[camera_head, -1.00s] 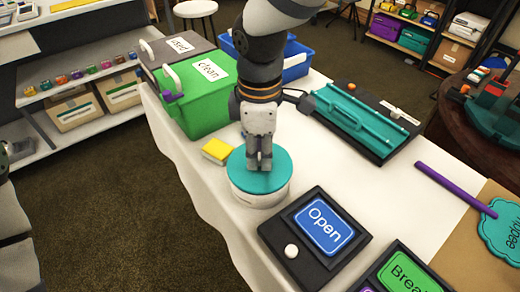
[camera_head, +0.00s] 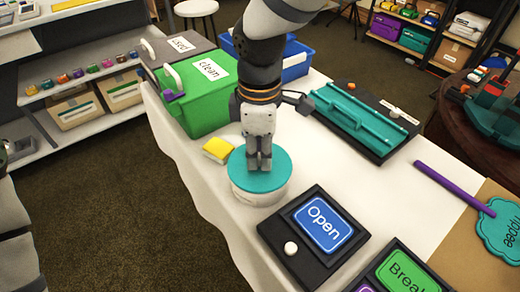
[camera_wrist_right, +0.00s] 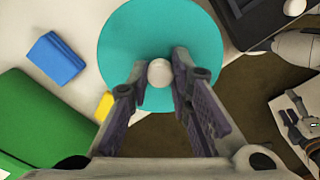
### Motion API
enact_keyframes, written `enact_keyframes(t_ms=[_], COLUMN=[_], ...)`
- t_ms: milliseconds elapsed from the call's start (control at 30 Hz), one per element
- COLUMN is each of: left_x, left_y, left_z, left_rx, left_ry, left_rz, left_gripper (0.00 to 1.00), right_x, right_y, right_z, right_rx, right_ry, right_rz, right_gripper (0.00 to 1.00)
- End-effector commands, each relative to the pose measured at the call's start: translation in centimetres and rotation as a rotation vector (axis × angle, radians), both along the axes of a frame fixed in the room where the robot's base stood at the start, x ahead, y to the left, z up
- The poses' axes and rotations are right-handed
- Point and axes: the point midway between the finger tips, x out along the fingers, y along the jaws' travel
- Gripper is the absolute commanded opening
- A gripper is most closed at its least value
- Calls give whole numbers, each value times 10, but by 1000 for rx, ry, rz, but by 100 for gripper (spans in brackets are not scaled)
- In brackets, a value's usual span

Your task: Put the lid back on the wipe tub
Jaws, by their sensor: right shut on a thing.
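The wipe tub (camera_head: 258,198) is a short white round tub standing upright on the white-covered table. Its round teal lid (camera_head: 280,172) lies level over the tub's top, with no clear gap between them; I cannot tell if it is pressed fully down. My right gripper (camera_head: 259,166) points straight down over the lid's middle. In the right wrist view its fingers (camera_wrist_right: 159,82) are on either side of the pale round knob (camera_wrist_right: 159,71), shut on it. The lid (camera_wrist_right: 215,45) hides the tub there. My left gripper is not in view.
A yellow sponge (camera_head: 218,149) lies left of the tub, near the green "clean" bin (camera_head: 203,106). A black box with a blue "Open" sign (camera_head: 322,224) stands close in front at right. A black-and-teal tray (camera_head: 366,121) lies behind at right. A blue block (camera_wrist_right: 53,60) shows in the wrist view.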

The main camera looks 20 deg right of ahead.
Motion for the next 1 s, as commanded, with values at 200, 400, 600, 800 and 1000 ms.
enact_keyframes(t_ms=[200, 400, 600, 800, 1000], left_x=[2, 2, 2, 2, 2], left_y=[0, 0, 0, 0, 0], left_z=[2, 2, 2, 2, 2], left_rx=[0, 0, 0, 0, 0], left_ry=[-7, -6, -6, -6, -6], left_rz=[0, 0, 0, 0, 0], left_gripper=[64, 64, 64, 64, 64], right_x=[1, 0, 0, 0, 0], right_y=[0, 0, 0, 0, 0], right_z=[1, 1, 1, 1, 1], right_rx=[0, 0, 0, 0, 0], right_ry=[-3, -2, -2, -2, -2], right_rz=[0, 0, 0, 0, 0], right_gripper=[0, 0, 42, 56, 62])
